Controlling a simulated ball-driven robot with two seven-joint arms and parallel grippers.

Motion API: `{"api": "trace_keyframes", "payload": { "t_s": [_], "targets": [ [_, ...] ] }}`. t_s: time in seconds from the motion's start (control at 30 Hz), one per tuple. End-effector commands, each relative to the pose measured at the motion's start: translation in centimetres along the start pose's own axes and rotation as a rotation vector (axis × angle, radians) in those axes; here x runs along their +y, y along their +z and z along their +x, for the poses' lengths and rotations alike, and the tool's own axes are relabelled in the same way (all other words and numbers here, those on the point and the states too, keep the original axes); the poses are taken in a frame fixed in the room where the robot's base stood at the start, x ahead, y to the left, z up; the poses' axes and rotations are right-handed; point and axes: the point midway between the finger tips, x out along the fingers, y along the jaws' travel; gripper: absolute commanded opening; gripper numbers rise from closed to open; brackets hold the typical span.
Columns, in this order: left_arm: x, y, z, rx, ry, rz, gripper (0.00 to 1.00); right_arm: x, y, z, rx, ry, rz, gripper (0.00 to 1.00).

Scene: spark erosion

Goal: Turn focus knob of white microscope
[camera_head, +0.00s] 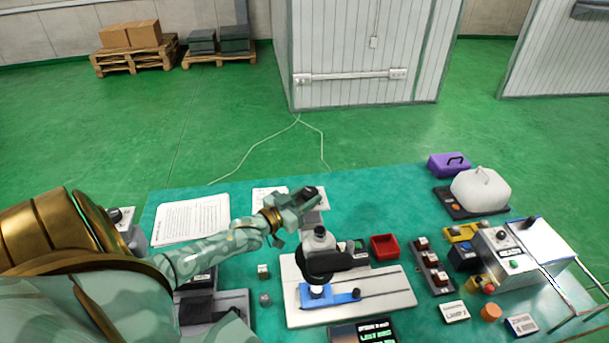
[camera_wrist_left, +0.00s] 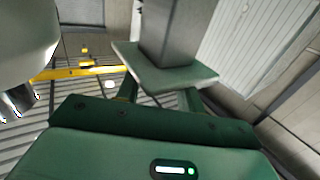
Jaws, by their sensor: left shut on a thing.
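The white microscope (camera_head: 319,240), with a dark lower part, stands on a pale base plate (camera_head: 296,275). My left gripper (camera_head: 308,198) is right behind its head. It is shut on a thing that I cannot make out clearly. In the left wrist view, a dark grey post with a pale green plate (camera_wrist_left: 165,75) shows at the fingers. A white rounded body (camera_wrist_left: 25,35) with metal parts is close on the left there. The focus knob cannot be picked out. My right gripper is not in view.
A blue slide (camera_head: 341,295) lies on the base plate's front. A red tray (camera_head: 384,247) and a row of dark switches (camera_head: 432,268) stand to the right. Paper sheets (camera_head: 191,219) lie at left. The table (camera_head: 385,200) is clear behind the red tray.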

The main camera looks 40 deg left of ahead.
Motion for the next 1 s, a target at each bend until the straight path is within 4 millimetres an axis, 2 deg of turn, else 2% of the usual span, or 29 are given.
{"api": "trace_keyframes", "payload": {
  "t_s": [0.03,0.3,0.83,0.87,0.9,0.93,1.0],
  "targets": [
    [0.2,-0.3,0.0,-0.001,-0.028,-0.007,0.15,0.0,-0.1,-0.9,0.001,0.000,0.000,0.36],
    [0.3,0.0,0.0,0.000,-0.123,-0.004,0.15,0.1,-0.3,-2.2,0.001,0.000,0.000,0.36],
    [0.3,0.1,0.0,0.001,-0.147,-0.001,0.15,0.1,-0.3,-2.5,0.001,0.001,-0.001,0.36],
    [0.3,0.1,0.0,0.001,-0.147,-0.001,0.40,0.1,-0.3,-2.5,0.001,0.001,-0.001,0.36],
    [0.3,0.1,0.0,0.001,-0.146,-0.001,0.52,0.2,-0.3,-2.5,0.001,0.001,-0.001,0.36],
    [0.2,0.1,0.0,0.001,-0.146,-0.001,0.59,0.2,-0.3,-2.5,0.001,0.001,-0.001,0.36],
    [0.2,0.1,0.1,0.002,-0.146,-0.001,0.59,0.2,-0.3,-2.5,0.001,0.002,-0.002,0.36]
  ]
}}
